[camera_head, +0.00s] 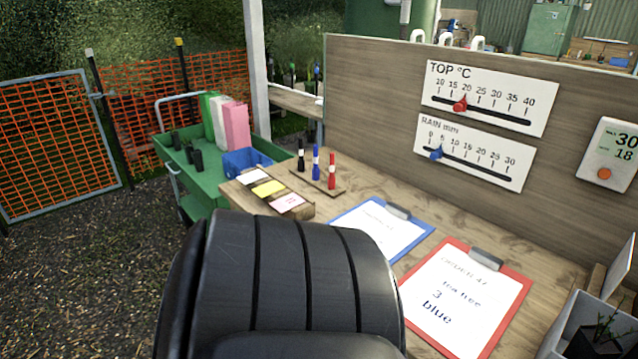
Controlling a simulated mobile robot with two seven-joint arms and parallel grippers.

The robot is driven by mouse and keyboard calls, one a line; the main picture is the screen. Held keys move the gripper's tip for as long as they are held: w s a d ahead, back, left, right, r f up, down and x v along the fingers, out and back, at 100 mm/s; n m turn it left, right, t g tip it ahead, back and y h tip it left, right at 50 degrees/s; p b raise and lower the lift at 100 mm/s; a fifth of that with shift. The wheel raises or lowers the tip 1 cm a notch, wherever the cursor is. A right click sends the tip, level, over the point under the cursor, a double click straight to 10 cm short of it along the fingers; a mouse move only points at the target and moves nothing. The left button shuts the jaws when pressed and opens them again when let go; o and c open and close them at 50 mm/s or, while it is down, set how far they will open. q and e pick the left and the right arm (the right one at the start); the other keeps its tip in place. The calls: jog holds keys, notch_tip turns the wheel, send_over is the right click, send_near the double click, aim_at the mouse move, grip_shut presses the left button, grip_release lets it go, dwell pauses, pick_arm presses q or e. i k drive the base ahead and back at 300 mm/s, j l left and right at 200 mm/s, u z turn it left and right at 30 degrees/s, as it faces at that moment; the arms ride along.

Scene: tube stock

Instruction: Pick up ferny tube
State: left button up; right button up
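A dark plant tube (592,345) with a small green plant (603,325) stands in a light grey crate (552,340) at the bottom right corner. The picture edge cuts it off, and its leaves are too small and dark to tell clearly whether they are ferny. Neither of my grippers is in view. A large black part of my own body fills the bottom middle and hides part of the bench.
The wooden bench (440,235) holds a blue clipboard (345,222), a red clipboard (517,300), label pads (268,188) and three upright markers (316,162). A board (380,100) with gauges stands behind. A green cart (190,180) with black tubes is at left.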

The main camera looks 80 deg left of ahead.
aim_at(197, 154)
jog(key=i+u, duration=0.2)
jog(key=u, duration=0.15)
jog(key=i+u, duration=0.15)
jog(key=u, duration=0.15)
jog(key=l+u, duration=0.1)
jog(key=u, duration=1.65)
